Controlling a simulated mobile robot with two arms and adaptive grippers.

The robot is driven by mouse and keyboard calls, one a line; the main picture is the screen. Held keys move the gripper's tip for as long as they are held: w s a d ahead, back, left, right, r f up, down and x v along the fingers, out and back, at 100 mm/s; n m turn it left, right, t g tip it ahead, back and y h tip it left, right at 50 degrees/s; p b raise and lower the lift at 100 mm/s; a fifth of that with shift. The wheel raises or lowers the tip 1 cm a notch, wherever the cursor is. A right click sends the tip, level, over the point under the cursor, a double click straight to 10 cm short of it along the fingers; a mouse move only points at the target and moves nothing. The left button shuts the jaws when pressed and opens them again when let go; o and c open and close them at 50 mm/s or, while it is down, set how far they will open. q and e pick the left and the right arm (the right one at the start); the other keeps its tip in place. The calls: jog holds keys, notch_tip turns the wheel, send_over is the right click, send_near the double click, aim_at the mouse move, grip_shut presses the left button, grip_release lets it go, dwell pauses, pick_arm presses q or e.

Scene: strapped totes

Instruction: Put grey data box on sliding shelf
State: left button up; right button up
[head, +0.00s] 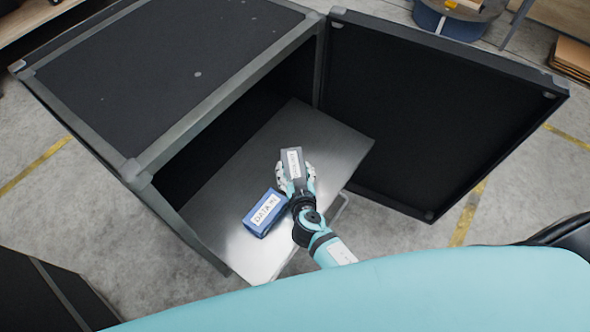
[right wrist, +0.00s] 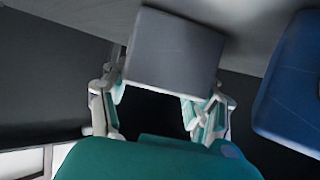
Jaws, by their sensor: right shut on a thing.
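The grey data box (head: 292,163) with a white label is held over the sliding shelf in the head view. My right gripper (head: 296,177) is shut on it. In the right wrist view the grey box (right wrist: 172,50) sits between the two fingers of my right gripper (right wrist: 160,95). The metal sliding shelf (head: 335,145) is pulled out of the black cabinet. I cannot tell whether the box touches the shelf. A blue data box (head: 265,213) with a white label lies on the shelf, left of my right gripper. My left gripper is not in view.
The black cabinet (head: 170,65) stands around the shelf, its door (head: 430,105) swung open to the right. The blue box (right wrist: 295,85) is close beside the gripper in the right wrist view. Bare shelf surface shows behind and left of the boxes.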

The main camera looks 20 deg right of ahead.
jog(key=o, duration=1.4)
jog(key=shift+o, duration=0.2)
jog(key=v, duration=1.2)
jog(key=shift+b, duration=0.35)
